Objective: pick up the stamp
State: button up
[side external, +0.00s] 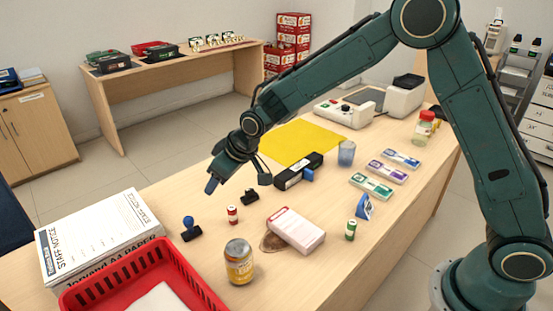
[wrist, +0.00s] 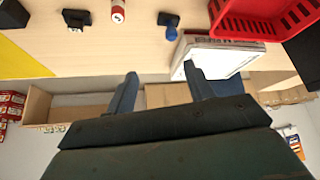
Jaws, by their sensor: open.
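The stamp (side external: 190,229) has a blue knob handle and a black base. It stands upright on the counter, right of the paper stack. In the wrist view the stamp (wrist: 170,26) is near the top, right of centre. My gripper (side external: 238,182) is open and empty, above the counter and apart from the stamp. In the wrist view my gripper's two fingers (wrist: 161,72) are spread, with nothing between them.
A small red-and-white bottle (side external: 232,215) and a small black object (side external: 250,197) stand right of the stamp. A paper stack (side external: 100,232), a red basket (side external: 205,283) and a jar (side external: 239,262) are near. Bare counter surrounds the stamp's base.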

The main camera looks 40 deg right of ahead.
send_near(191, 220)
jog(key=s+r, duration=0.1)
jog(key=shift+d+r+n, duration=0.1)
jog(key=shift+d+n, duration=0.2)
jog(key=shift+d, duration=0.1)
jog(key=x, duration=0.8)
jog(key=shift+a, duration=0.15)
jog(key=shift+w, duration=0.15)
jog(key=shift+f, duration=0.25)
jog(key=shift+x, duration=2.55)
jog(key=shift+w+a+r, duration=0.15)
jog(key=shift+c, duration=0.4)
jog(key=c, duration=1)
